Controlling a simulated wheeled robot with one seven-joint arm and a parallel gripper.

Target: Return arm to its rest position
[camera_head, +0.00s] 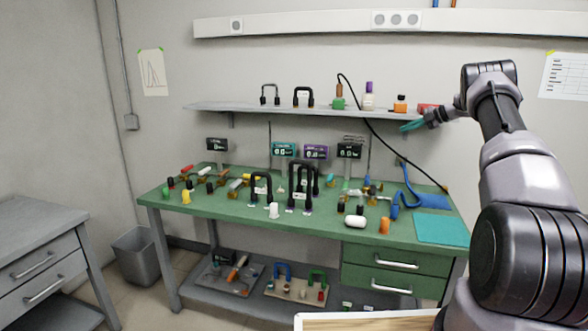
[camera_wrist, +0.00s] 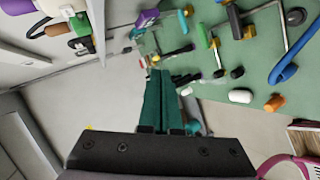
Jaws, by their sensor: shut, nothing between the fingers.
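My gripper (camera_head: 412,126) is shut and empty at the right end of the wall shelf in the head view, raised above the workbench. Its teal fingers point to the left. In the wrist view the two teal fingers of my gripper (camera_wrist: 161,100) lie side by side with nothing between them. My arm reaches up from the lower right of the head view and bends at the top before coming down to the gripper.
The wall shelf (camera_head: 245,107) holds black handles, bottles and small blocks close to my gripper. The green workbench (camera_head: 330,228) below carries many small parts, handles and displays. A grey drawer cabinet (camera_head: 38,240) stands at left beside a bin (camera_head: 137,256). Open floor lies between.

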